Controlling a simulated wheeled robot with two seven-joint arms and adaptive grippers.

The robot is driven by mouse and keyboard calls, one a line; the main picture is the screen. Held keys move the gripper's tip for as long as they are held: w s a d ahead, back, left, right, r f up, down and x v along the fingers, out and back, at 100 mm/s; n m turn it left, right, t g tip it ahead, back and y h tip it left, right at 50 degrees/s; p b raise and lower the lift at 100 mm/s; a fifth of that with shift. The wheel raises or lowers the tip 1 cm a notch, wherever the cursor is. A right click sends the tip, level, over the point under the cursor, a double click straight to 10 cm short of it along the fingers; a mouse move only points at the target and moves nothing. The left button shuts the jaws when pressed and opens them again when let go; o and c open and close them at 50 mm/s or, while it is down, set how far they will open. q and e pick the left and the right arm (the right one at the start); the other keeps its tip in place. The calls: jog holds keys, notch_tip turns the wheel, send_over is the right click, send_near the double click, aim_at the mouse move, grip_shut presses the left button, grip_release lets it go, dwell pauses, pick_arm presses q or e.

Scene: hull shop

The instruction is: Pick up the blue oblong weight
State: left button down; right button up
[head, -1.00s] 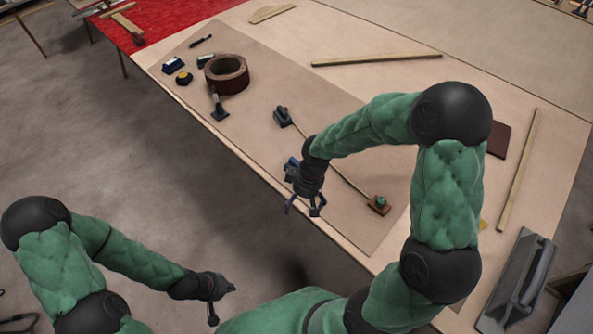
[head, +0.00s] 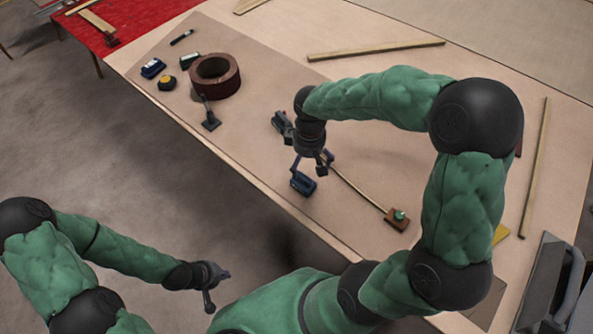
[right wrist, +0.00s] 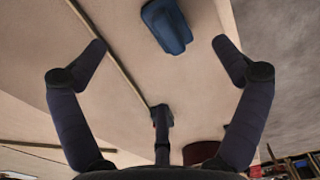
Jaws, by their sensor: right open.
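The blue oblong weight (head: 303,184) lies on the workbench near its front edge, just below my right gripper in the head view. In the right wrist view the weight (right wrist: 166,26) lies ahead of the fingers, between their lines and nearer the top edge. My right gripper (head: 311,166) is open and empty above the bench; its spread fingers show in the right wrist view (right wrist: 162,48). They look apart from the weight. My left gripper (head: 214,288) hangs off the bench over the floor at the lower left; whether its fingers are open is unclear.
A thin rod with a wooden block (head: 397,218) at its end lies right of the weight. A dark tool (head: 282,124) lies behind. A brown ring (head: 236,84), scraper-like tool (head: 210,122), another blue object (head: 153,68) and yellow-black item (head: 167,83) lie left. Bare bench (head: 250,165) separates them.

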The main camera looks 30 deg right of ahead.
aim_at(305, 179)
jog(key=shift+w+f, duration=0.1)
jog(key=shift+f, duration=0.3)
notch_tip(305, 179, down, 5)
jog(key=shift+f+b, duration=0.1)
jog(key=shift+b, duration=1.1)
notch_tip(305, 179, down, 5)
jog(key=b, duration=0.2)
jog(key=shift+w+a+b, duration=0.1)
jog(key=shift+a+b, duration=0.05)
jog(key=shift+b, duration=0.15)
jog(key=shift+r, duration=0.25)
jog(key=c, duration=1.8)
